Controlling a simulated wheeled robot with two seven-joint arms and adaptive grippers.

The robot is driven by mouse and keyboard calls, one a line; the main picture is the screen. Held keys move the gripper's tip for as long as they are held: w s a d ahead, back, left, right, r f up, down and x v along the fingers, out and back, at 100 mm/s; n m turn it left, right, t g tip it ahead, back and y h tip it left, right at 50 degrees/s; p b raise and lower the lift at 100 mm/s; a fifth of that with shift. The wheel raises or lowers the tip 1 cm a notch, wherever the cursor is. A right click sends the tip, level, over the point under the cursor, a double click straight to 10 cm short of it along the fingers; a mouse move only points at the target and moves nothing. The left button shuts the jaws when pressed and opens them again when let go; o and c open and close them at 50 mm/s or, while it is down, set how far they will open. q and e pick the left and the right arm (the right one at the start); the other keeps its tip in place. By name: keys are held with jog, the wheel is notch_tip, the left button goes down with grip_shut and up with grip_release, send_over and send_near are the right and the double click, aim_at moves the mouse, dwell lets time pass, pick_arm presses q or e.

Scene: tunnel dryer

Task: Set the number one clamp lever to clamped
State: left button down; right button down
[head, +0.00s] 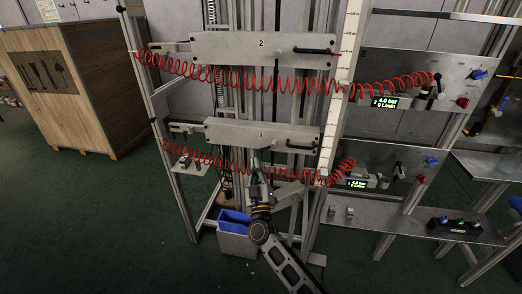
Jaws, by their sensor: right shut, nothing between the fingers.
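A grey plate marked 1 (232,133) spans the frame at mid height. A black lever handle (301,146) lies about level on its right part, and a smaller dark handle (181,128) shows past its left end. I cannot tell by any label which is the clamp lever or which position is clamped. My right gripper (254,160) points up at the lower edge of this plate, left of the black handle and apart from it. It is shut and empty. My left gripper is out of view.
A similar plate marked 2 (225,49) sits above. Red coiled hoses (205,163) run across below both plates, one close to my right gripper. Gauge panels (390,183) stand right. A blue bin (234,220) is below, a wooden crate (78,90) left.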

jog(key=shift+n, duration=0.7)
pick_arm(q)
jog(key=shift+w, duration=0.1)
pick_arm(e)
jog(key=shift+w+r, duration=0.1)
jog(key=shift+w, duration=0.05)
